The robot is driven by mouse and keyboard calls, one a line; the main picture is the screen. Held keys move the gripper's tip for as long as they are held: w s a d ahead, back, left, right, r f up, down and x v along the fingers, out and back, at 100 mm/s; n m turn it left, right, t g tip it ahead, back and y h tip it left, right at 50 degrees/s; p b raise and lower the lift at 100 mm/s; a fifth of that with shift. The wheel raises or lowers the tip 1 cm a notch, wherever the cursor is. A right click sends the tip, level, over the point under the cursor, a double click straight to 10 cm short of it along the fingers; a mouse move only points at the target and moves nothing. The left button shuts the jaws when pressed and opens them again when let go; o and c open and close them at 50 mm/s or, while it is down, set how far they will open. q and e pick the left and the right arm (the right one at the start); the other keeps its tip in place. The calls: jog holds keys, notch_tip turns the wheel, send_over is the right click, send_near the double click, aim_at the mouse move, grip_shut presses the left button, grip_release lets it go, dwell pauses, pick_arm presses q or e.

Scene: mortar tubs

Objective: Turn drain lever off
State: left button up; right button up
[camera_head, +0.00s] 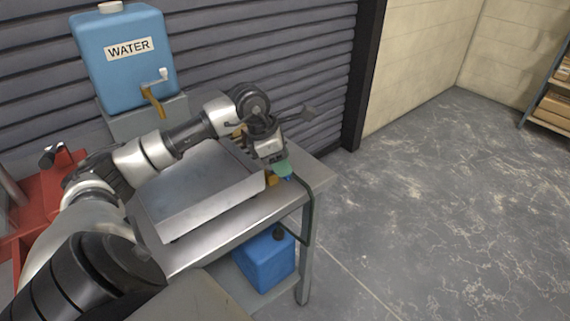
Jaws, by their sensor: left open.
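A metal tub (205,195) with raised walls sits on the steel table. At its right end, low down, a brass-yellow fitting (272,180) shows with a small teal-green piece (284,169) beside it, which looks like the drain lever. My left gripper (270,156) points down just above the fitting and the green piece, at the tub's right end. It is open. It partly hides the fitting, so I cannot tell how the lever is turned or whether the fingers touch it. My right gripper is out of view.
A blue water tank (125,60) with a white-handled tap and an orange-brown spout (152,102) stands behind the tub. A dark hose (309,215) runs down near the table's right leg. A blue canister (265,262) sits below. Open floor (440,200) lies to the right.

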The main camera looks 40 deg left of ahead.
pick_arm(q)
jog(key=shift+x, duration=0.85)
jog(key=shift+w+d+f, duration=0.1)
jog(key=shift+d+f, duration=0.05)
jog(key=shift+f, duration=0.05)
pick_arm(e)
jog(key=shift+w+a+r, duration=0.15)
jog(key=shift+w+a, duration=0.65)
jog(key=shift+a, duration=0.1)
pick_arm(q)
grip_shut()
jog(key=shift+s+f+m+b, duration=0.15)
jog(key=shift+s+m+b, duration=0.2)
jog(key=shift+m+b, duration=0.4)
jog(key=shift+s+m+g+h, duration=0.25)
jog(key=shift+m+g+h, duration=0.15)
jog(key=shift+m, duration=0.15)
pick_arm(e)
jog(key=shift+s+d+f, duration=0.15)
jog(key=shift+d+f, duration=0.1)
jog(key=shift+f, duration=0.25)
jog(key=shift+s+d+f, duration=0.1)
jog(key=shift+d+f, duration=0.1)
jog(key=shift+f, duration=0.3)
